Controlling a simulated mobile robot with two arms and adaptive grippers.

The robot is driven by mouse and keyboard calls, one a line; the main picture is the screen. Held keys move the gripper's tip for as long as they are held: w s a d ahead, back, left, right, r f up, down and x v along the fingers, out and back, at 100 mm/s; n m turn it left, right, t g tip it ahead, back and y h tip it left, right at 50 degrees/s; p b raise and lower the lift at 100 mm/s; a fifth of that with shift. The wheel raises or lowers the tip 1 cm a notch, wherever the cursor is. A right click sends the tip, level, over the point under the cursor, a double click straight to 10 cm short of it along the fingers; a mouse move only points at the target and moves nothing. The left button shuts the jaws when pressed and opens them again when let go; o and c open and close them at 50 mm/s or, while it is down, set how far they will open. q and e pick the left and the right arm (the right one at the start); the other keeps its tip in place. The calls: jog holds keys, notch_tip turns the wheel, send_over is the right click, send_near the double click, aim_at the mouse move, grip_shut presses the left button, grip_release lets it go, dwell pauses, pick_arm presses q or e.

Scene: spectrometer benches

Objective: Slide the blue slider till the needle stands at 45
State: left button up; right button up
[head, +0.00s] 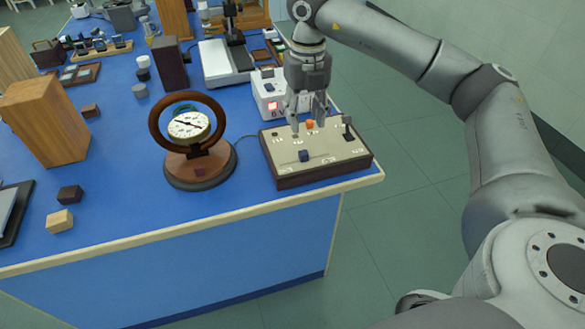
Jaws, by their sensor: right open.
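The blue slider (304,156) is a small dark blue block on the front part of a beige control panel with a dark wooden frame (335,160). A round dial (189,125) with a white face stands in a wooden ring on a round base, left of the panel. The needle is too small to read against the scale. My right gripper (308,130) points down over the back part of the panel, behind the blue slider and apart from it. It is open, with its fingers near an orange knob (310,124). My left gripper is not in view.
A black-topped lever (347,127) stands at the panel's right. A white box with red displays (270,95) is behind the panel. Wooden blocks (60,220) lie at left. The blue bench top is clear in front of the dial; its front edge is close to the panel.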

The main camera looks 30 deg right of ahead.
aim_at(304, 152)
notch_tip(304, 152, down, 11)
jog(key=shift+p, duration=0.35)
dwell(0.3)
grip_shut()
